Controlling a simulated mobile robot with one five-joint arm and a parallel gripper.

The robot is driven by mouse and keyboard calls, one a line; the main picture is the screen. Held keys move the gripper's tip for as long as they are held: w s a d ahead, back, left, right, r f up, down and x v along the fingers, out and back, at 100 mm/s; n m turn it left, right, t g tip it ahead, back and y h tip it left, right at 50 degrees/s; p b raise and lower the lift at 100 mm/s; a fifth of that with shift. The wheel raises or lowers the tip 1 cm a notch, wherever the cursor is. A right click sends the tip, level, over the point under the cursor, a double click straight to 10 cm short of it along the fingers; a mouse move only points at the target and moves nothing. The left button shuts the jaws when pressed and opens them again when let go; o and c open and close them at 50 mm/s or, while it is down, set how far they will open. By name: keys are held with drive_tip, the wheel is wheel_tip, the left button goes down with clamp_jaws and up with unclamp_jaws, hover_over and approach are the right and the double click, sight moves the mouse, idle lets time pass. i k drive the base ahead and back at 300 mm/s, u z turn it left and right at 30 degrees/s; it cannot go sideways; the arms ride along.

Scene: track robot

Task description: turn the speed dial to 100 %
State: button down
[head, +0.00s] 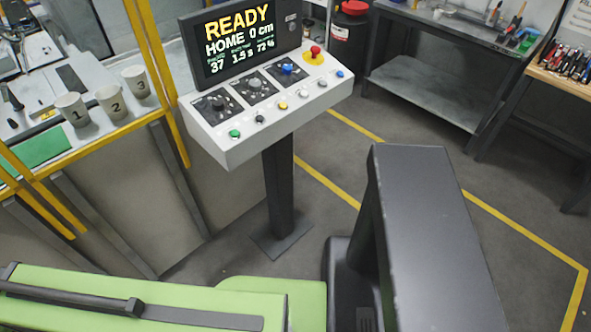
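A white control console (230,146) stands on a dark post in the upper middle of the head view. Its sloped top carries three dials on black plates: a left dial with a dark knob (217,103), a middle dial with a grey knob (254,84) and a right dial with a blue knob (287,69). Their labels are too small to read, so I cannot tell which is the speed dial. The screen (240,40) behind reads READY, HOME 0 cm, 37, 1.5 s and 72 %. My gripper is not in view.
A red mushroom button (315,51) on a yellow base and several small coloured buttons are on the console. Numbered cups (72,109) stand on a bench at left behind yellow posts. A metal workbench (440,28) is at upper right. Floor between is clear, with yellow lines.

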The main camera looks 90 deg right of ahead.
sight(287, 68)
drive_tip(key=z, duration=1.5)
drive_tip(key=k, duration=1.25)
drive_tip(key=z, duration=0.9)
drive_tip(key=i, duration=1)
drive_tip(key=u, duration=0.05)
